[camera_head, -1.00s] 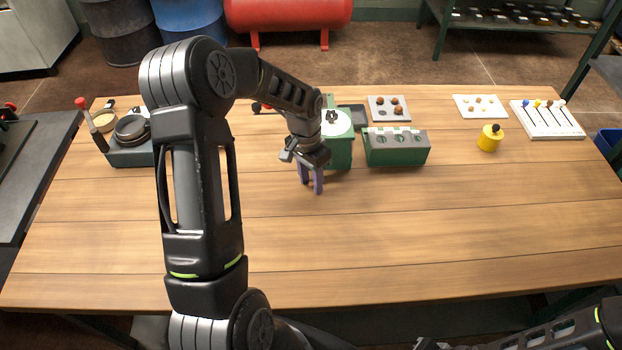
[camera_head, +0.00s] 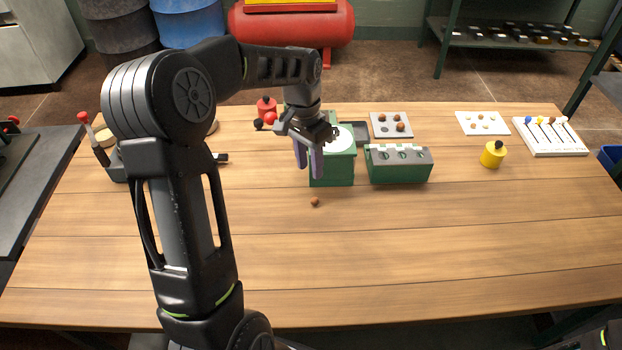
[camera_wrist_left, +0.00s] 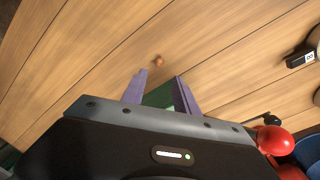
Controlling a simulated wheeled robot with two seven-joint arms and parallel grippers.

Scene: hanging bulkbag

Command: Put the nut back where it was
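A small brown nut (camera_head: 315,202) lies on the bare wood in front of the green machine. It also shows in the left wrist view (camera_wrist_left: 158,61), beyond the fingertips. My left gripper (camera_head: 308,173) is above the table, just behind the nut. Its two purple fingers are apart with nothing between them, as the left wrist view (camera_wrist_left: 161,88) also shows. A grey tray (camera_head: 378,131) at the back holds several brown nuts. A white board (camera_head: 465,129) at the back right holds small pale pieces. My right gripper is not in view.
The green machine with a pale round top (camera_head: 343,140) stands right beside my left gripper. A green box with a grey top (camera_head: 399,165) is to its right. A yellow pot (camera_head: 492,155) and a white rack (camera_head: 550,147) stand farther right. The front of the table is clear.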

